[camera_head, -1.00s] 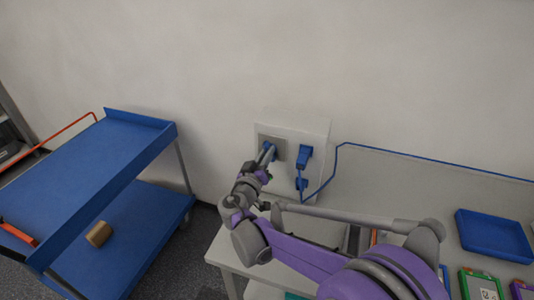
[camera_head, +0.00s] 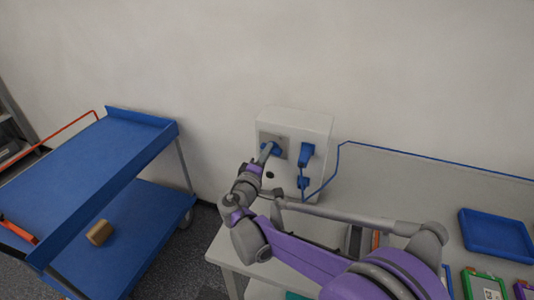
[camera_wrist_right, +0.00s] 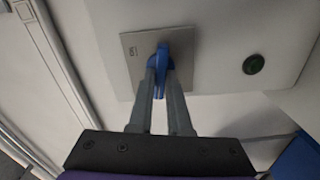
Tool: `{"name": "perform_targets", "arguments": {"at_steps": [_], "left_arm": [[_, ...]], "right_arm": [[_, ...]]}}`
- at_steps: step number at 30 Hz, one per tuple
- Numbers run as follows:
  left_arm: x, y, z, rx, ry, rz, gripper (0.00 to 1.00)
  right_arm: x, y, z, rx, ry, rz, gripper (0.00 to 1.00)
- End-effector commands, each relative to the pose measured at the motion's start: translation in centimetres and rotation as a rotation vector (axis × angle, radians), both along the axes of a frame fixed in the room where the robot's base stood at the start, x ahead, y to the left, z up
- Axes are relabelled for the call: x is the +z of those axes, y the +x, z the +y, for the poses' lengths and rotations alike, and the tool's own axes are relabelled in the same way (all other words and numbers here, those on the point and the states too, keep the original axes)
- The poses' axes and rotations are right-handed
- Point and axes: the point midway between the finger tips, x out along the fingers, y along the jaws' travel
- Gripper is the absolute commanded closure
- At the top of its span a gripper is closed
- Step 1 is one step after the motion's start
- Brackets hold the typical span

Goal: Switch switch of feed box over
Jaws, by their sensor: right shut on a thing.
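The feed box (camera_head: 313,126) is a pale box on the wall above the table. Its blue switch (camera_wrist_right: 163,62) sits on a grey plate (camera_wrist_right: 128,62) marked "ON" in the right wrist view. My right gripper (camera_wrist_right: 163,78) is shut on the blue switch, with one finger on each side of its handle. In the head view, the right gripper (camera_head: 266,152) reaches the switch and partly covers it. The left gripper is not in view.
A blue plug (camera_head: 307,154) with a blue cable (camera_head: 440,162) is on the box, right of the switch. A dark round button (camera_wrist_right: 254,63) is beside the plate. A blue cart (camera_head: 90,170) stands left; a blue tray (camera_head: 495,233) lies right.

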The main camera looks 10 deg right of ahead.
Motion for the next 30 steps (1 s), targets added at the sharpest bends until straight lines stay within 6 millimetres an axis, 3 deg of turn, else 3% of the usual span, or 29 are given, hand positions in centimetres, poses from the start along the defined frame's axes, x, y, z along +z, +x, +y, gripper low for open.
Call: {"name": "perform_targets", "arguments": {"at_steps": [12, 28, 29, 30], "left_arm": [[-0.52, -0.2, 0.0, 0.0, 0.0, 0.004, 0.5], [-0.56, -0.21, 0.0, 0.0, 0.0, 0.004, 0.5], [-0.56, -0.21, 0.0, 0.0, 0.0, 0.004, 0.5], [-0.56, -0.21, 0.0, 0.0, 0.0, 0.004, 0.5]], "right_arm": [[-0.16, -0.02, 0.01, 0.0, -0.151, 0.102, 1.0], [-0.15, -0.01, 0.02, 0.0, -0.17, 0.115, 1.0], [-0.15, -0.01, 0.02, 0.0, -0.17, 0.115, 0.82], [-0.15, -0.01, 0.02, 0.0, -0.17, 0.115, 0.75]]}}
